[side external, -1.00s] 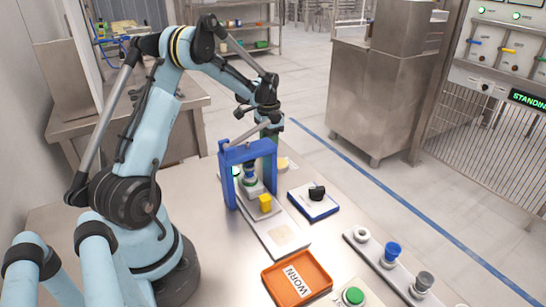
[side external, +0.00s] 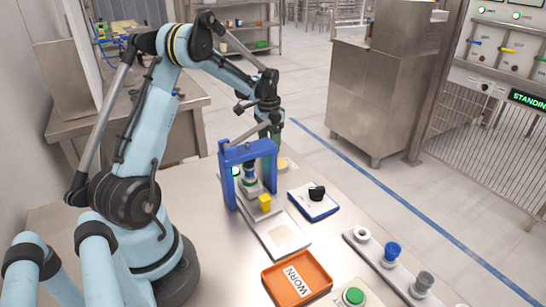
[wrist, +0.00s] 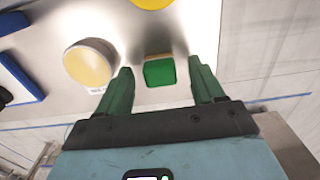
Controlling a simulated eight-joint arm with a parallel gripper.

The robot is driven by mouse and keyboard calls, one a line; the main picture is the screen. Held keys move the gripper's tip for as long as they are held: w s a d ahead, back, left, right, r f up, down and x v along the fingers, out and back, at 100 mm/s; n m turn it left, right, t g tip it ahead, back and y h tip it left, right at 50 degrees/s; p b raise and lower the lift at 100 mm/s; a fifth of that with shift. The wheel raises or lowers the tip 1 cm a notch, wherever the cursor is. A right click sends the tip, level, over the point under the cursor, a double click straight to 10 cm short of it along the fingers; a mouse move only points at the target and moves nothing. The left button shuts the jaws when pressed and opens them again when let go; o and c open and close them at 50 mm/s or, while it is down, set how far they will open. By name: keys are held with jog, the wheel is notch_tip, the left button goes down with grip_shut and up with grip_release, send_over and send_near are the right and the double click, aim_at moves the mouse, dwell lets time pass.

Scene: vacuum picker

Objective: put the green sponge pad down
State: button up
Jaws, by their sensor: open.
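The green sponge pad (wrist: 160,72) is a small block with a brownish far side. In the wrist view it lies on the steel table between the two green fingers of my gripper (wrist: 161,67). The fingers are spread, with a gap on each side of the pad. In the side view my gripper (side external: 271,133) points down behind the blue press frame (side external: 248,152). The pad is hidden there.
A round dish with a cream-yellow pad (wrist: 88,65) stands close left of the green pad. A blue-rimmed tray with a black item (side external: 314,203), an orange WORN tray (side external: 318,268) and a rail with several knobs (side external: 404,277) stand nearer the side camera. The table edge is close.

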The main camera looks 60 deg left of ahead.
notch_tip(320, 180, up, 11)
dwell(0.3)
jog(key=shift+f, duration=0.1)
